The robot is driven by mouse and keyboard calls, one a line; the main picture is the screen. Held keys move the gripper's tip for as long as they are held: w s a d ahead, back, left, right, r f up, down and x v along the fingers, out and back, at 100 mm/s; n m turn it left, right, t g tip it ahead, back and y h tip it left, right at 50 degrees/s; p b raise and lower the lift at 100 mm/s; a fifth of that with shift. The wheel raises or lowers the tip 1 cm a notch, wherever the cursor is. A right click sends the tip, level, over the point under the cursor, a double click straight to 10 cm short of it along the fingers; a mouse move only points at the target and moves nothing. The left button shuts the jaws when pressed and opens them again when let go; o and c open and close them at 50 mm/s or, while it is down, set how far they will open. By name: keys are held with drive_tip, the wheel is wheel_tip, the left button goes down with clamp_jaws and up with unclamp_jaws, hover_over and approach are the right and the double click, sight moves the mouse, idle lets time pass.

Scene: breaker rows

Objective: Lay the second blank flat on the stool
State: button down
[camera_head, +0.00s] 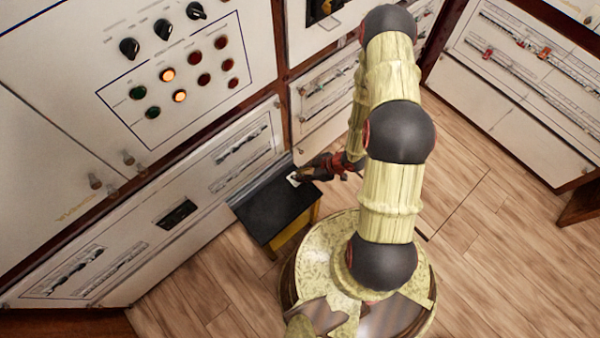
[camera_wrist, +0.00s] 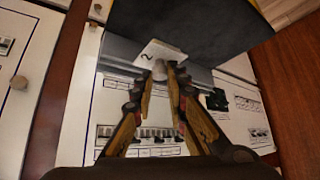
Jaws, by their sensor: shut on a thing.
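The stool (camera_head: 268,212) has a black top and yellow legs and stands against the cabinet fronts; its black top also fills the upper part of the wrist view (camera_wrist: 205,28). My gripper (camera_head: 303,174) is at the stool's far edge. In the wrist view its fingertips (camera_wrist: 171,72) are closed around a small grey grip of a white blank (camera_wrist: 161,51) marked "2". The blank shows as a small white patch (camera_head: 293,180) in the head view, overlapping the edge of the stool top. I cannot tell whether it touches the top.
A control panel (camera_head: 180,70) with knobs and lamps stands at the left. Lower breaker cabinets (camera_head: 160,220) run close along the stool's left and back sides. More cabinets (camera_head: 530,75) stand at the right. Wooden floor (camera_head: 480,240) is clear at the right.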

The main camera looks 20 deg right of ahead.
drive_tip(key=shift+f+b, duration=2.15)
drive_tip(key=shift+f, duration=1.95)
drive_tip(key=shift+f+b, duration=0.4)
drive_tip(key=shift+f, duration=0.3)
drive_tip(key=c, duration=1.7)
unclamp_jaws()
drive_tip(key=v, duration=1.2)
drive_tip(key=shift+s, duration=0.1)
